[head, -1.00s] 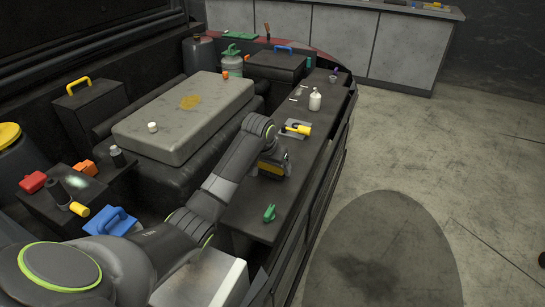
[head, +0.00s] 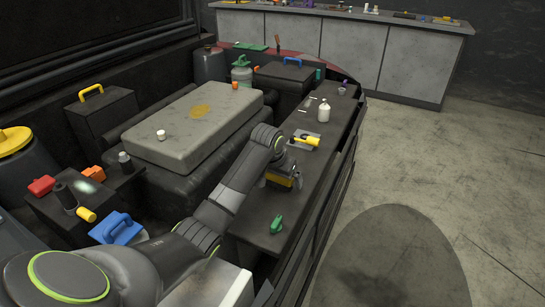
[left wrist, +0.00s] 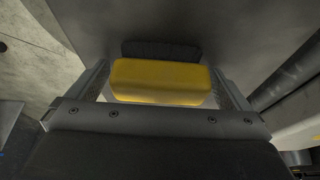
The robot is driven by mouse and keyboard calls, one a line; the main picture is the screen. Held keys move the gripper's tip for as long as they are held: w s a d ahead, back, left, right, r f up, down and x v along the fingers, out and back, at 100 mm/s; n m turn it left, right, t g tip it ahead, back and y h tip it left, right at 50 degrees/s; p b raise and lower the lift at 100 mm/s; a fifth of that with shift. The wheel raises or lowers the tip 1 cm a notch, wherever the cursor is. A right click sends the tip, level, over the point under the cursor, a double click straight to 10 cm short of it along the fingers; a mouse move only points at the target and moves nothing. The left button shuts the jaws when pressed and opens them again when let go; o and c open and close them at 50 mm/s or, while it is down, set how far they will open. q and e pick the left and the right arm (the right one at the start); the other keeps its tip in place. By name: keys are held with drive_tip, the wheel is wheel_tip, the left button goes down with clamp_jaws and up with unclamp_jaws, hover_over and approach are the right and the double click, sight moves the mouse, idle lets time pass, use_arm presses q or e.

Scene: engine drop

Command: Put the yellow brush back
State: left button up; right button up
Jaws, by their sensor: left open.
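The yellow brush (head: 279,181) is on the dark ledge at the middle of the head view, mostly hidden by my left gripper (head: 283,176). In the left wrist view the brush shows as a yellow block (left wrist: 160,82) with a dark strip along its far side. It lies between the two fingers of my left gripper (left wrist: 160,88). The jaws are open, with a small gap visible at the sides of the block. My right gripper is in neither view.
The ledge also holds a green object (head: 277,224), a yellow-handled tool (head: 306,140) on a grey plate, and a white bottle (head: 324,113). A grey slab (head: 200,125) lies to the left. A blue-handled float (head: 115,230) sits at lower left. The floor at right is clear.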

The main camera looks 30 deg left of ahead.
use_arm(q)
drive_tip(key=p+v, duration=0.4)
drive_tip(key=v, duration=1.3)
drive_tip(key=shift+a+r, duration=0.2)
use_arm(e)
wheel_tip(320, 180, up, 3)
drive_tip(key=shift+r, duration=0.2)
use_arm(q)
drive_tip(key=shift+s+f, duration=0.1)
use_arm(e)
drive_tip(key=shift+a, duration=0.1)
